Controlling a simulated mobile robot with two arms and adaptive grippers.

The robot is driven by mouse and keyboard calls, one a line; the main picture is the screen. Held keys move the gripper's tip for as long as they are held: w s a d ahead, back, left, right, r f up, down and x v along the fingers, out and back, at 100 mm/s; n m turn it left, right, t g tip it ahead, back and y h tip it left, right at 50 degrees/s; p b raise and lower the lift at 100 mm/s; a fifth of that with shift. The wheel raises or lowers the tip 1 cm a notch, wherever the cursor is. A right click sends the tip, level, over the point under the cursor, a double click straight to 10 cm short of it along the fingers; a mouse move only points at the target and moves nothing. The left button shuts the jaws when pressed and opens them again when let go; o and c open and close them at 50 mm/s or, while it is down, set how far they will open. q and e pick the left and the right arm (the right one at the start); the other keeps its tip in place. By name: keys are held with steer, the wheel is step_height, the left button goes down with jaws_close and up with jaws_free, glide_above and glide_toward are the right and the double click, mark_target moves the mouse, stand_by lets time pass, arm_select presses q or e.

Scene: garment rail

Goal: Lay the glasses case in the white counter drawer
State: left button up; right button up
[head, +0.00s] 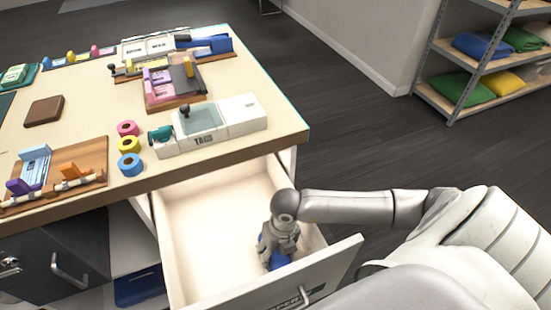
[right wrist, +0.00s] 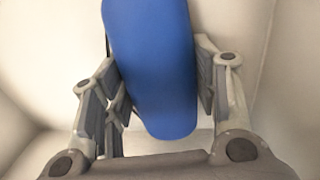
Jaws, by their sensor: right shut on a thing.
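The white counter drawer (head: 197,235) is pulled open below the counter in the head view. My right gripper (head: 277,258) reaches down inside it, near its front right part. It is shut on the blue glasses case (right wrist: 152,65), with one finger on each side of it in the right wrist view. In the head view only a little of the case (head: 279,261) shows below the gripper. Pale drawer walls surround the case in the wrist view. I cannot tell whether the case touches the drawer floor. My left gripper is not in view.
The counter top (head: 220,165) overhangs the back of the drawer. It carries a white tray (head: 210,125), tape rolls (head: 129,144) and a brown wallet-like block (head: 44,111). The left part of the drawer is empty. A shelf rack (head: 470,70) stands at the far right.

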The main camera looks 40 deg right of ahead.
steer(key=shift+f, duration=0.1)
steer(key=o, duration=1.1)
steer(key=shift+c, duration=0.2)
step_height(320, 180, up, 12)
steer(key=d, duration=0.1)
steer(key=shift+s+d, duration=0.15)
steer(key=shift+d, duration=0.1)
